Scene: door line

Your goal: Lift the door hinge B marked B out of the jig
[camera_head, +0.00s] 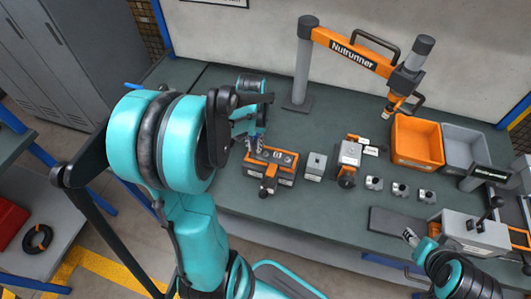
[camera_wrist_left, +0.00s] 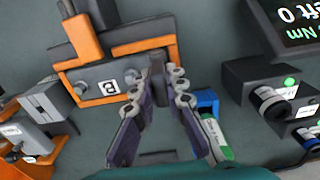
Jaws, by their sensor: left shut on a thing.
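The jig (camera_head: 284,178) is a grey block with orange sides on the bench. In the left wrist view the jig (camera_wrist_left: 150,45) shows a white label with a rotated B. My left gripper (camera_head: 254,146) is at the jig's back left edge. In the left wrist view its fingertips (camera_wrist_left: 160,76) are closed on a narrow dark grey piece, seemingly door hinge B (camera_wrist_left: 157,64), at the end of the jig. The fingers hide much of it, and I cannot tell whether it is clear of its seat. My right gripper (camera_head: 411,237) is small at the bench's front right; its jaws are unclear.
A grey block (camera_head: 315,166) and a fixture (camera_head: 349,154) stand right of the jig, then several small metal parts. An orange bin (camera_head: 417,141) and grey bin (camera_head: 463,145) stand at the back right. The Nutrunner arm (camera_head: 350,53) overhangs the bench.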

